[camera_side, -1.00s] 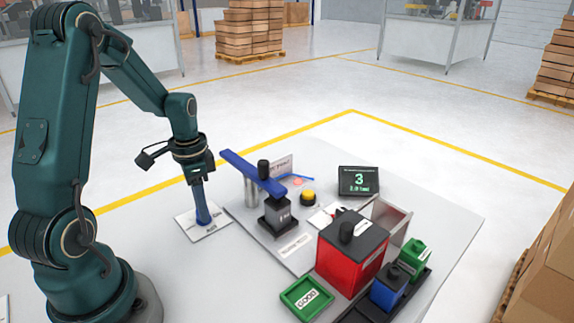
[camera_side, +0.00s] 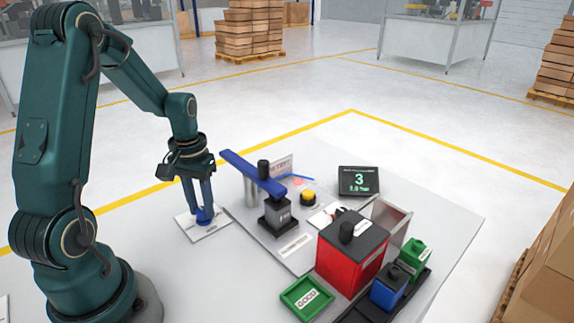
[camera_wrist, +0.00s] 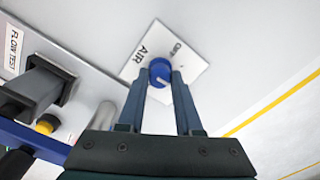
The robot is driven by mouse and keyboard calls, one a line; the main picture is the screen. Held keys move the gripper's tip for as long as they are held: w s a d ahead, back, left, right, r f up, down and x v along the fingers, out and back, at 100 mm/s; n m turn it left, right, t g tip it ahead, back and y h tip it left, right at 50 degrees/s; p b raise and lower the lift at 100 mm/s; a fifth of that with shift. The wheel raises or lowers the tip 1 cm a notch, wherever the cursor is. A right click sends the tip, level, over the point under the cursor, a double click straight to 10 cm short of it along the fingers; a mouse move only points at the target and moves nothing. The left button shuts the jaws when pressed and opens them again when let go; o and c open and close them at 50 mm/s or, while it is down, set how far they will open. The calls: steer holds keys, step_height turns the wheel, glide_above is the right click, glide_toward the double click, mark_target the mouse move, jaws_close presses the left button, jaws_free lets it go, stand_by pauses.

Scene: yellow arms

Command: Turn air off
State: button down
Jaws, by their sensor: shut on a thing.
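A round blue knob (camera_wrist: 159,71) sits on a white plate (camera_wrist: 193,68) marked AIR and OFF. In the wrist view the knob's pale pointer mark is toward its lower side. My gripper (camera_wrist: 160,82) is shut on the knob, one blue finger on each side. In the side view my gripper (camera_side: 204,215) reaches down to the plate (camera_side: 186,227), and its fingers partly hide the knob.
A blue lever (camera_side: 240,166) and a grey block (camera_side: 278,212) stand right of my gripper. Beyond are a yellow button (camera_side: 308,198), a display reading 3 (camera_side: 359,181), a red box (camera_side: 345,262) and a green GOOD tray (camera_side: 299,289).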

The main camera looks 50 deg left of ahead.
mark_target(202, 209)
steer(key=n, duration=0.4)
steer(key=shift+n, duration=2.2)
steer(key=c, duration=0.6)
jaws_free()
steer(key=shift+r, duration=0.1)
steer(key=shift+r, duration=2.5)
